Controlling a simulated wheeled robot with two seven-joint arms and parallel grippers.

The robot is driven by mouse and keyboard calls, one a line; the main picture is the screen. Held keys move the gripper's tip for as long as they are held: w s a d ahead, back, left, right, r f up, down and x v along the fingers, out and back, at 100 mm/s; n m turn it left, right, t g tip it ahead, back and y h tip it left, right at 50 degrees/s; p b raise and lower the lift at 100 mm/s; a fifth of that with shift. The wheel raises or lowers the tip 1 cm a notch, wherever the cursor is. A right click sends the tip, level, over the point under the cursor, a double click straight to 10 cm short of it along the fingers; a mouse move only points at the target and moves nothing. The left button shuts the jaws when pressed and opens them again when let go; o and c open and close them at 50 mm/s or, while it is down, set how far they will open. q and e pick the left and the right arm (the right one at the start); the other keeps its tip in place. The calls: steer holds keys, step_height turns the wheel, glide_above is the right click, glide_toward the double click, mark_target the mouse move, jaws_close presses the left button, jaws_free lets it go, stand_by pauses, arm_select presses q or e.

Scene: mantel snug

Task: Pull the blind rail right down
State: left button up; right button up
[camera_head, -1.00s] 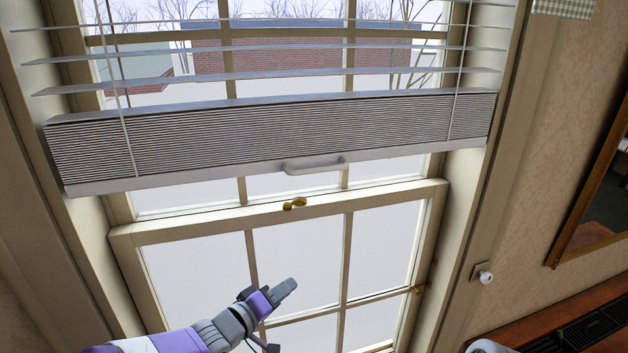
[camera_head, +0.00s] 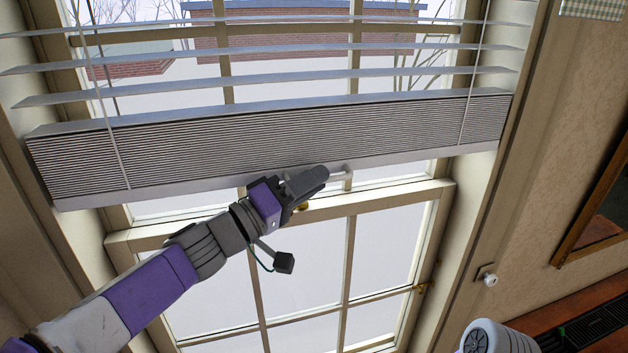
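The blind (camera_head: 270,138) hangs across the upper part of the window, its slats bunched in a thick stack above a white bottom rail (camera_head: 420,157). A small white handle (camera_head: 341,174) sits at the middle of the rail, and its left part is hidden behind my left gripper. My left gripper (camera_head: 318,177) is at the handle, its fingers overlapping it in the picture. I cannot tell whether the fingers are closed on it or touch it. My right gripper does not show; a pale rounded part (camera_head: 492,338) is at the lower right edge.
The window (camera_head: 300,270) has a pale frame with a brass catch (camera_head: 303,206) just below the rail. A wall knob (camera_head: 488,278) is to the right. A wooden surface with a dark vent (camera_head: 595,325) and a framed mirror (camera_head: 600,215) are at right.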

arm_select(q)
steer(key=shift+w+d, duration=0.15)
steer(key=shift+d, duration=0.1)
jaws_close()
